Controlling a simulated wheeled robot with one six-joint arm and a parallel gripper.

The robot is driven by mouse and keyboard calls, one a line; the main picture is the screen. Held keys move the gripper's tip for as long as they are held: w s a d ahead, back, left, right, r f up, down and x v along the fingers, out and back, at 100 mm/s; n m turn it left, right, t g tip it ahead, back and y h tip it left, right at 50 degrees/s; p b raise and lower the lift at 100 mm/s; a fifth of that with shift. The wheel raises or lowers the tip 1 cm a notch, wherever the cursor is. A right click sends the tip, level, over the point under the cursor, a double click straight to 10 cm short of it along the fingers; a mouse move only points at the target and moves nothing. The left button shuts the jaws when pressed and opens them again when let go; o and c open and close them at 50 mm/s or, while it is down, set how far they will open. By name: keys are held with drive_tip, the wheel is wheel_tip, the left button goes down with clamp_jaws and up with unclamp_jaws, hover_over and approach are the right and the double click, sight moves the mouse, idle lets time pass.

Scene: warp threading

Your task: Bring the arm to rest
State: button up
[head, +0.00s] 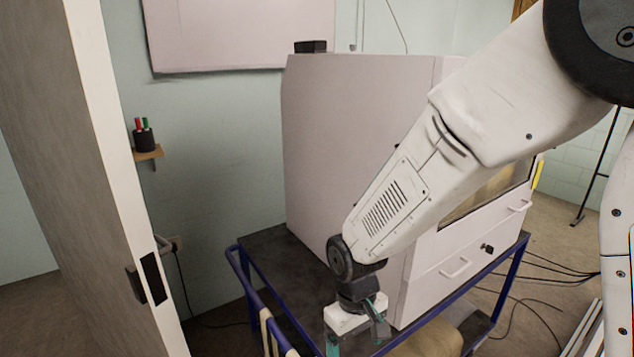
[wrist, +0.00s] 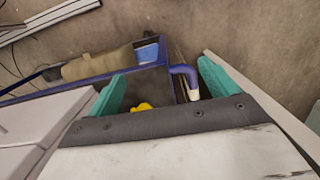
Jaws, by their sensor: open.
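My gripper (head: 357,338) hangs low in front of the cart's near corner in the head view, at the end of my white arm. Its teal fingers are spread apart and nothing is between their tips. In the wrist view my gripper (wrist: 160,86) shows both teal fingers wide apart, with a blue cart rail (wrist: 185,78) and floor beyond them. A small yellow thing (wrist: 143,107) shows past the gripper's edge, partly hidden; I cannot tell what it is. The arm covers part of the pale cabinet (head: 345,150).
The cabinet stands on a dark-topped blue cart (head: 275,255) close to my gripper. A tan bundle (wrist: 98,66) lies low on the cart. An open door (head: 105,180) stands at the left. Cables (head: 530,300) lie on the floor at the right.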

drive_tip(key=s+d+r+m+t, duration=0.1)
drive_tip(key=s+d+r+m, duration=0.2)
drive_tip(key=s+d+r, duration=0.5)
drive_tip(key=s+d+r+m+t, duration=0.1)
drive_tip(key=s+d+r+m, duration=0.2)
drive_tip(key=s+d+r, duration=0.5)
wheel_tip(320, 180, up, 5)
drive_tip(key=d, duration=0.3)
drive_tip(key=shift+s+r+y, duration=0.15)
drive_tip(key=shift+s+y, duration=0.15)
drive_tip(key=shift+s, duration=0.1)
